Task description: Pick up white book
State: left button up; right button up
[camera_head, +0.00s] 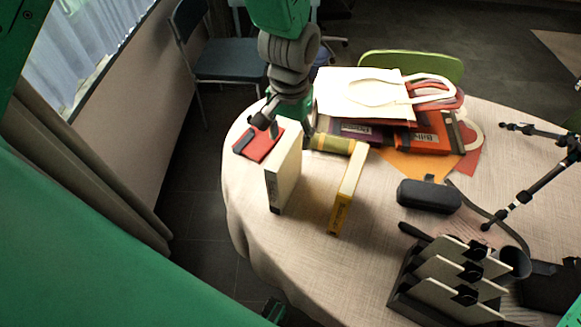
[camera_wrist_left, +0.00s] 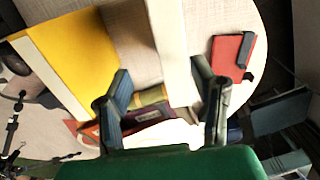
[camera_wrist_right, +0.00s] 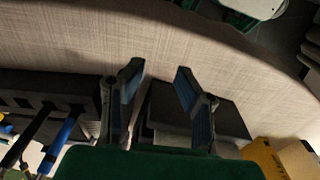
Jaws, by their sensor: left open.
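The white book (camera_head: 284,178) stands upright on its edge on the round table, at the left of the head view. In the left wrist view the white book (camera_wrist_left: 168,40) runs between my left fingers. My left gripper (camera_head: 290,132) is open at the far end of the white book, one finger on each side, and has not closed on it; in its own wrist view (camera_wrist_left: 160,88) there are gaps on both sides. My right gripper (camera_wrist_right: 158,69) is open and empty above the near part of the table, close to a dark object (camera_wrist_right: 190,112).
A yellow book (camera_head: 346,190) stands just right of the white book, and a red notebook (camera_head: 259,144) lies to its left. A yellow-green cylinder (camera_head: 332,144) lies behind. A bag (camera_head: 360,92) on books, a dark case (camera_head: 428,195), a file rack (camera_head: 398,300) and a tripod (camera_head: 540,185) stand farther right.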

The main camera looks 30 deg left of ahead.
aim_at(286, 145)
pick_arm(q)
jog(key=shift+w+a+f, duration=0.1)
jog(key=shift+a+f, duration=0.05)
jog(key=shift+f, duration=0.5)
jog(key=shift+w+a+f, duration=0.1)
jog(key=shift+a+f, duration=0.05)
jog(key=shift+f, duration=0.45)
jog(key=shift+a+f, duration=0.25)
jog(key=f, duration=0.2)
jog(key=a+f, duration=0.1)
jog(key=f, duration=0.1)
jog(key=shift+f+p, duration=0.1)
jog(key=shift+p, duration=0.25)
jog(key=shift+d+f, duration=0.2)
jog(key=shift+f, duration=0.15)
jog(key=shift+d, duration=0.25)
grip_shut()
jog(key=shift+a, duration=0.3)
